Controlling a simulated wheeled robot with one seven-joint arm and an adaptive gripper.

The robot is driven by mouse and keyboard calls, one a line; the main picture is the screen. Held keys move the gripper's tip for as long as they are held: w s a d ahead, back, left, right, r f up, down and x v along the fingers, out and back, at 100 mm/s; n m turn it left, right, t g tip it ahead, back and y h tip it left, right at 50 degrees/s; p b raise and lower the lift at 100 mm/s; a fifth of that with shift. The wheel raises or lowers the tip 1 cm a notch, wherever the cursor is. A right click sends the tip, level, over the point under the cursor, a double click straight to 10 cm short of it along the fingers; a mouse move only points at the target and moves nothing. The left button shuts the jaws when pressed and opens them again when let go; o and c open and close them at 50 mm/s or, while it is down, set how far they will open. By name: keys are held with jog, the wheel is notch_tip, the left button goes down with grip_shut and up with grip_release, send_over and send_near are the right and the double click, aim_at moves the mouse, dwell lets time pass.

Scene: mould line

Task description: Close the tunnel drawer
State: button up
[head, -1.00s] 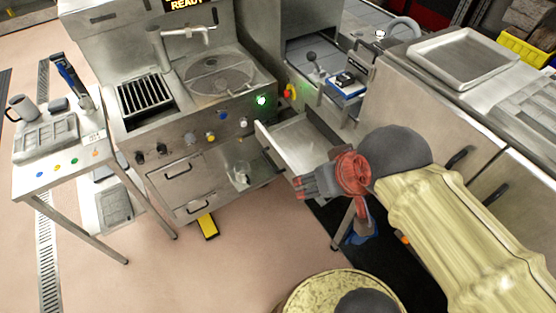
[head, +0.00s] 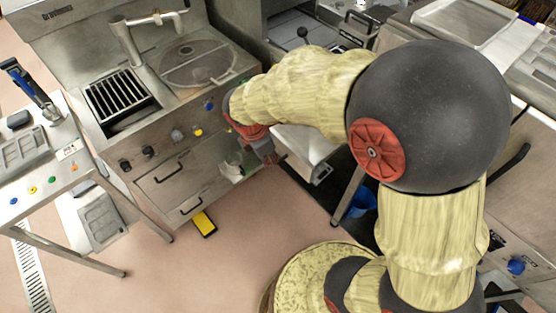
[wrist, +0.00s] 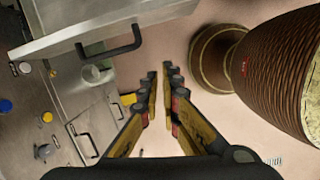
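The tunnel drawer (head: 303,143) is a pale metal drawer pulled out at the right end of the machine, below the tunnel. My forearm hides much of it in the head view. In the wrist view the drawer (wrist: 75,18) spans the upper left, with its dark bar handle (wrist: 112,46) facing the floor side. My gripper (head: 268,158) is low, beside the drawer's left side in the head view. In the wrist view my gripper (wrist: 160,75) has its fingers close together, with only a thin gap and nothing held. It looks apart from the handle.
A pale mug (head: 233,166) stands in an open bay left of the drawer; two closed drawers (head: 172,185) lie further left. A table leg (head: 347,197) and blue bin (head: 362,203) stand to the right. A side table (head: 65,160) is at left. Floor in front is clear.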

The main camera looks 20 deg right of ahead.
jog(key=shift+w+d+r+n, duration=0.1)
jog(key=shift+d+n, duration=0.05)
jog(key=shift+n, duration=1.05)
grip_shut()
jog(key=w+d+f+b, duration=0.2)
jog(key=d+f+b, duration=0.2)
jog(key=f, duration=0.5)
jog(key=shift+d+f, duration=0.25)
jog(key=shift+d, duration=0.75)
jog(key=p, duration=0.9)
send_near(322, 142)
jog(key=x, duration=0.5)
jog(key=shift+d, duration=0.1)
jog(key=shift+w+d+f, duration=0.15)
jog(key=shift+w+d, duration=0.05)
jog(key=shift+d, duration=0.25)
